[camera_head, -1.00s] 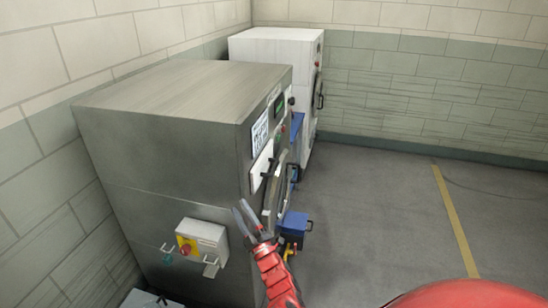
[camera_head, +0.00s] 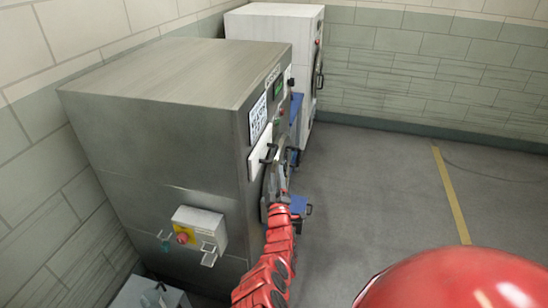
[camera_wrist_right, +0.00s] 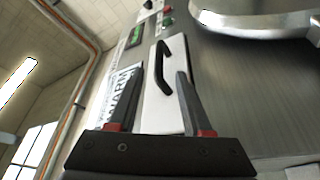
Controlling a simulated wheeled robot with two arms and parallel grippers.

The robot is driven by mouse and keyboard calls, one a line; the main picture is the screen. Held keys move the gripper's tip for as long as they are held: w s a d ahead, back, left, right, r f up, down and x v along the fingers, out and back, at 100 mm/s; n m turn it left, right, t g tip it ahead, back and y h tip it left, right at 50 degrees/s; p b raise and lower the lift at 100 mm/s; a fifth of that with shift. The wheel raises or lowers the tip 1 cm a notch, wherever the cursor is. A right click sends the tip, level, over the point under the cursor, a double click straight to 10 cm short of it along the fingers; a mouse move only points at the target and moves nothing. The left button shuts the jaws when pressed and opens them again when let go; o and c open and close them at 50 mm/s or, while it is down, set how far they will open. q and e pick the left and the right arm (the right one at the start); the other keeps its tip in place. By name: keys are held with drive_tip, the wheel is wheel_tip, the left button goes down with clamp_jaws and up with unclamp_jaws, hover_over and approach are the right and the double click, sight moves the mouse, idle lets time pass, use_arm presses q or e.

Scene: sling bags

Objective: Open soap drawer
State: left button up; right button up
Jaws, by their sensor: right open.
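The soap drawer is a white front panel (camera_head: 259,152) on the side of the grey steel machine (camera_head: 160,130), with a black bar handle (camera_head: 270,153). It appears closed. In the right wrist view the white panel (camera_wrist_right: 160,108) and its black handle (camera_wrist_right: 163,66) lie ahead, between my open fingers. My right gripper (camera_head: 282,176) is just below and in front of the drawer in the head view. In the right wrist view the gripper (camera_wrist_right: 160,72) is open and empty. Whether the fingertips touch the panel cannot be told. My left gripper is not in view.
The round door rim (camera_wrist_right: 265,24) is close beside the drawer. A switch box with a red knob (camera_head: 199,232) sticks out of the machine's near side. A blue object (camera_head: 298,210) stands by the front. A white machine (camera_head: 277,40) is behind. The floor (camera_head: 385,190) to the right is clear.

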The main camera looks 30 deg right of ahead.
sight(274, 152)
drive_tip(key=b+x, duration=0.2)
drive_tip(key=x, duration=0.7)
drive_tip(key=shift+f, duration=0.15)
drive_tip(key=shift+w+d+r, duration=0.25)
drive_tip(key=shift+w+r, duration=0.1)
drive_tip(key=shift+w, duration=0.25)
drive_tip(key=shift+c, duration=0.2)
clamp_jaws()
idle(0.8)
